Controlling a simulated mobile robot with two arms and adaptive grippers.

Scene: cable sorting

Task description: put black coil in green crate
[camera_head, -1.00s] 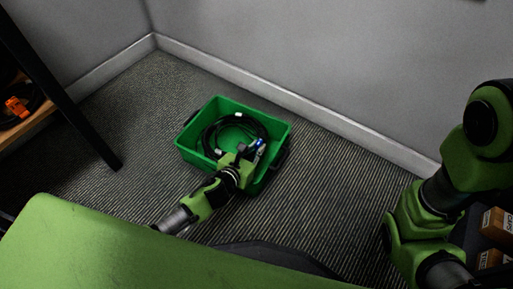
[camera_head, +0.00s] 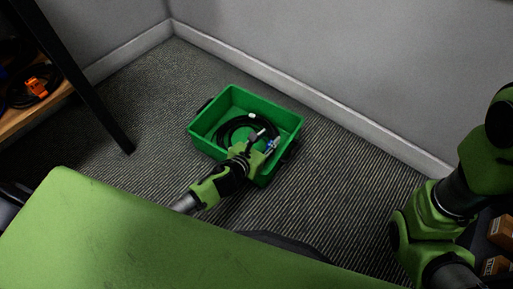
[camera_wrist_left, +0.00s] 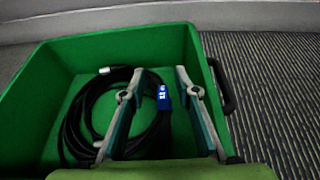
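The black coil (camera_head: 224,130) lies inside the green crate (camera_head: 207,111), which stands on the carpet. In the left wrist view, the coil (camera_wrist_left: 72,133) rests on the crate floor, with white connector ends and a blue tag (camera_wrist_left: 163,98). My left gripper (camera_head: 265,141) reaches over the crate's near right part. In the left wrist view, the left gripper's fingers (camera_wrist_left: 161,73) are spread, with the blue-tagged part of the coil showing between them, apparently below. The near part of the coil is hidden by the gripper. My right arm shows at the right; its gripper is out of view.
A wooden shelf (camera_head: 30,112) with an orange item (camera_head: 37,88) and dark cables stands at the left, with a black post (camera_head: 92,103). Grey walls with a pale skirting board (camera_head: 300,95) run behind the crate. Small brown boxes (camera_head: 499,231) are at the right edge.

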